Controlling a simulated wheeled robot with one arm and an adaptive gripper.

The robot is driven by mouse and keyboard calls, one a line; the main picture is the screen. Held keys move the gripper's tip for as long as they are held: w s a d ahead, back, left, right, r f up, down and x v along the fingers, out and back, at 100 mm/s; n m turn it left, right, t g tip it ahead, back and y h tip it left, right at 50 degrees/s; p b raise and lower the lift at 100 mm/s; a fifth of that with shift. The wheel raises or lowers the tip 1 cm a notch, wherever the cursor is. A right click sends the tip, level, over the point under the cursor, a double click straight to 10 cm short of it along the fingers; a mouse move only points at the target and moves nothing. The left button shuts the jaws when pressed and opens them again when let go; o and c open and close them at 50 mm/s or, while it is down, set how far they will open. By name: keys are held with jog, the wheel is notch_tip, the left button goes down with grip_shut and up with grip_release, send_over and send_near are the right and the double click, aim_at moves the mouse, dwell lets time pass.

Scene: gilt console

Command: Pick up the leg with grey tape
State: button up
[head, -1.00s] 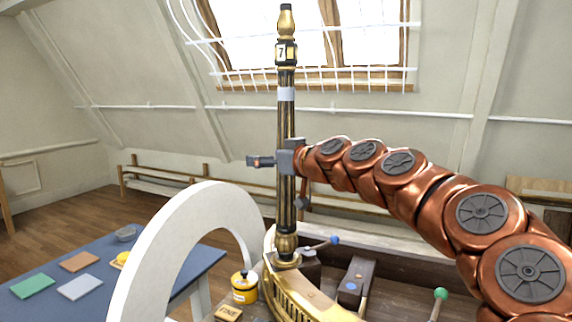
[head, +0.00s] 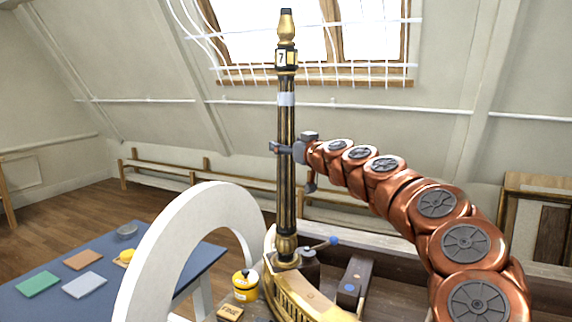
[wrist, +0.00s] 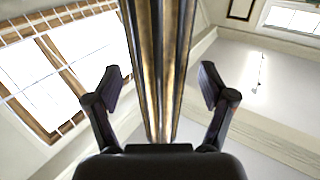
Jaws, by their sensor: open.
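The leg with grey tape (head: 287,185) is a tall, dark fluted column with gilt strips and gilt ends. It stands upright on the curved gilt console (head: 305,300). The grey tape (head: 287,99) is a pale band on its upper part, below a "7" label (head: 281,57). My gripper (head: 281,148) is at the leg's upper middle, below the tape, with a finger crossing in front of the leg. In the wrist view my gripper (wrist: 160,88) is open, with the leg (wrist: 160,65) running between the spread fingers. Neither finger visibly touches it.
A white ring (head: 185,225) stands close left of the leg. A blue table (head: 60,265) with coloured pads is further left. White wires (head: 310,65) cross the window behind.

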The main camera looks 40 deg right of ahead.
aim_at(291, 133)
jog(key=shift+w+f, duration=0.1)
jog(key=shift+w, duration=0.55)
jog(key=c, duration=1.4)
jog(key=shift+r, duration=0.2)
jog(key=shift+d+r+b, duration=0.1)
jog(key=shift+r+b, duration=0.45)
jog(key=shift+r, duration=0.7)
jog(key=shift+s+r, duration=0.15)
jog(key=shift+r, duration=0.25)
jog(key=s+a+r+b, duration=0.1)
jog(key=s+a+b, duration=0.4)
jog(key=s, duration=0.8)
jog(key=a, duration=0.3)
jog(key=shift+s+r, duration=0.25)
jog(key=shift+s, duration=0.15)
